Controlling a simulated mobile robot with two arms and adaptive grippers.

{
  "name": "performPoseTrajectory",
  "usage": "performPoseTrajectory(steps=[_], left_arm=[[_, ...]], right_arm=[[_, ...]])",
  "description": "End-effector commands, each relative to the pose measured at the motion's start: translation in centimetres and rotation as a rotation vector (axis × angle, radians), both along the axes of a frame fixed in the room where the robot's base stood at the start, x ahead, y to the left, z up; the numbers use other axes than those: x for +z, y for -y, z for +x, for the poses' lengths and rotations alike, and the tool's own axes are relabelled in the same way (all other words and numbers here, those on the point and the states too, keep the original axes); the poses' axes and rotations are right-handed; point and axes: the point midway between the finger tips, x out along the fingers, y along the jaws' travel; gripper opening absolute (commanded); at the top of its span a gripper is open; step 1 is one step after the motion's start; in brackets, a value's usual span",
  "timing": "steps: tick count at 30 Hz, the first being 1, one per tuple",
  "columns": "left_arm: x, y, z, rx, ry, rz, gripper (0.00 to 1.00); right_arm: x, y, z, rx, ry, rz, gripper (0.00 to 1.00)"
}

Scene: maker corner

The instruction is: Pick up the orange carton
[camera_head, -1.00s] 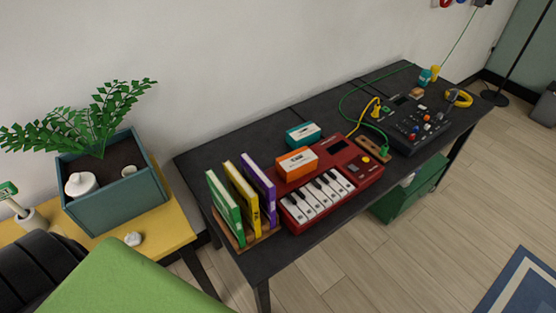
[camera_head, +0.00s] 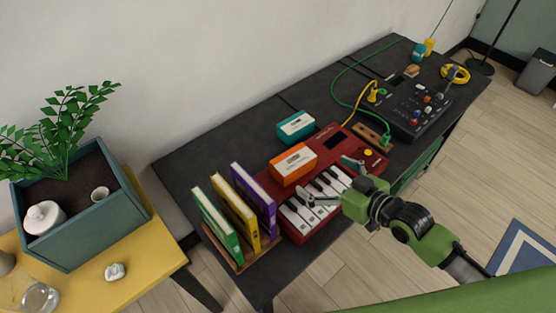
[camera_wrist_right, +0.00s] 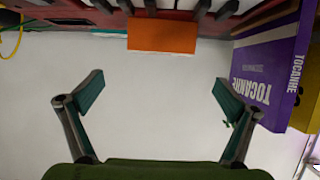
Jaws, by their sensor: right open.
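The orange carton (camera_head: 292,165), with a white band, sits on the red keyboard, just behind its white keys and right of the books. In the right wrist view the orange carton (camera_wrist_right: 162,36) is near the top, centred between my finger pads but beyond them. My right gripper (camera_head: 327,178) comes in from the lower right over the keys. Its fingers are spread wide and empty, pointing toward the carton, with no visible contact. It also shows in the right wrist view (camera_wrist_right: 159,97). My left gripper is not in view.
A purple book (camera_head: 254,201) stands close left of the carton, beside yellow and green ones on a wooden stand. A teal carton (camera_head: 296,126) is behind. A black mixer (camera_head: 412,110) and cables lie right. The black table (camera_head: 220,140) is bare at the back left.

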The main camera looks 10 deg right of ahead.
Motion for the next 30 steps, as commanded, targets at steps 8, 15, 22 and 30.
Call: performPoseTrajectory(steps=[8,15,22,30], left_arm=[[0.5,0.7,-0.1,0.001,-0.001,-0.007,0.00],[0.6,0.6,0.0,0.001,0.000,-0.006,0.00],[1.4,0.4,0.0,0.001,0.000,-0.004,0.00],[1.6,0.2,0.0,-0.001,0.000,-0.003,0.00]], right_arm=[[-1.8,-2.5,4.4,-0.002,0.002,0.003,1.00],[-3.0,-3.6,6.3,-0.002,0.000,0.000,1.00],[-3.9,-4.8,8.0,-0.003,0.000,0.001,1.00],[-5.2,-6.1,10.1,-0.002,0.000,-0.001,1.00]])
